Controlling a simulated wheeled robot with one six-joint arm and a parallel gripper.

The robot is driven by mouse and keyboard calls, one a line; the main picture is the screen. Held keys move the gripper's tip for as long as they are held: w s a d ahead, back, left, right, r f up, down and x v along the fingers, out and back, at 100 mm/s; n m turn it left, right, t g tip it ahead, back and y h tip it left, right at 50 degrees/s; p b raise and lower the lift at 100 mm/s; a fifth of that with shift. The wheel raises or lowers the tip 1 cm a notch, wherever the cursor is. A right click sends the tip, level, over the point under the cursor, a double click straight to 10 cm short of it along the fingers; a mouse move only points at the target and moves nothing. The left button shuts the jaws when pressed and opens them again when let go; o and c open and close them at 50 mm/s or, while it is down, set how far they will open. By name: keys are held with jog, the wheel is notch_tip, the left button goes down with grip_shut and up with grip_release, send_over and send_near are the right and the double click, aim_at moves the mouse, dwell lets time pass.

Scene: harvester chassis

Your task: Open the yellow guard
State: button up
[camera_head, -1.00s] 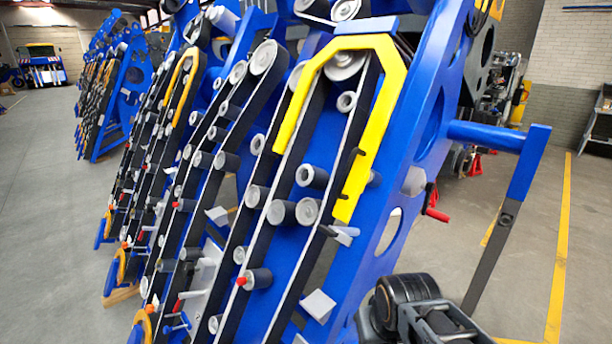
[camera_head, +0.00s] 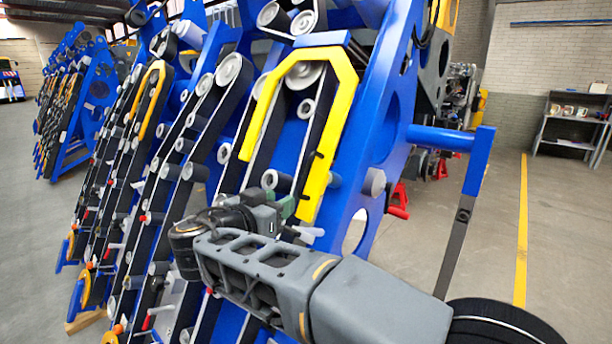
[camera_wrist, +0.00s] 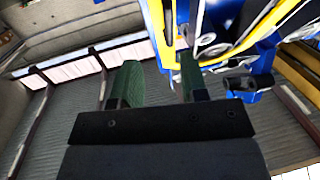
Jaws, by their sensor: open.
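The yellow guard (camera_head: 335,120) is an arch of bent yellow bar around the top roller of the nearest belt section, on the blue chassis. Its longer right leg runs down to a free lower end. My gripper (camera_head: 287,207) is just left of that lower end in the head view, partly hidden by my wrist. In the wrist view my gripper (camera_wrist: 158,80) shows two green fingers, open and apart, with nothing held. A yellow bar (camera_wrist: 158,30) stands beyond the gap between them. I cannot tell whether the fingers touch the guard.
The blue side plate (camera_head: 365,130) stands right of the guard, with a blue bar (camera_head: 440,140) sticking out to the right. Rollers and belts (camera_head: 200,110) fill the left. The floor (camera_head: 500,230) on the right is clear. A shelf (camera_head: 575,125) stands by the back wall.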

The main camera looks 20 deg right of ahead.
aim_at(305, 175)
jog(key=shift+m+h, duration=0.4)
jog(key=p+x, duration=0.1)
jog(key=x, duration=0.3)
jog(key=r+p+x, duration=0.1)
jog(key=x, duration=0.2)
jog(key=w+r+p+x, duration=0.1)
jog(key=p+x, duration=0.1)
jog(key=x, duration=0.2)
jog(key=shift+w, duration=0.2)
jog(key=shift+w+d+f, duration=0.15)
jog(key=shift+w+d, duration=0.25)
jog(key=shift+d, duration=0.2)
jog(key=shift+c, duration=0.2)
grip_shut()
